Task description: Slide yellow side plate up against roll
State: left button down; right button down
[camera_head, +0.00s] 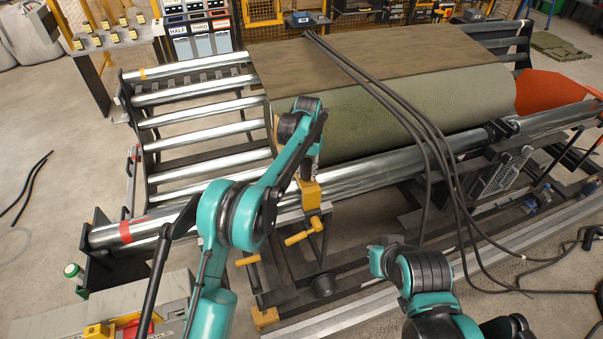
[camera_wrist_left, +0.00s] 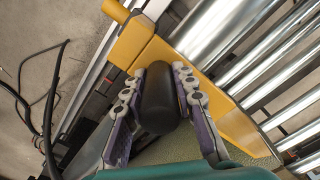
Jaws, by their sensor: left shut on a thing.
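The turf roll (camera_head: 430,110) is a thick green-brown cylinder lying on the rollers in the head view. The yellow side plate (camera_head: 310,194) shows near its left front end, partly hidden by my left arm. In the left wrist view the plate (camera_wrist_left: 236,124) runs diagonally beside the bare rollers and carries a black rounded handle (camera_wrist_left: 158,104). My left gripper (camera_wrist_left: 157,80) is shut on this handle, a finger on each side. A strip of turf (camera_wrist_left: 165,152) shows below the handle, close to the plate; I cannot tell whether they touch.
Bare metal rollers (camera_head: 195,115) lie left of the roll. Black cables (camera_head: 400,110) hang across the roll to the floor. Yellow-handled clamps (camera_head: 304,232) sit on the front frame. An orange sheet (camera_head: 545,90) is at the roll's right end.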

pick_arm(q)
jog(key=c, duration=1.2)
grip_release()
notch_tip(320, 180, up, 12)
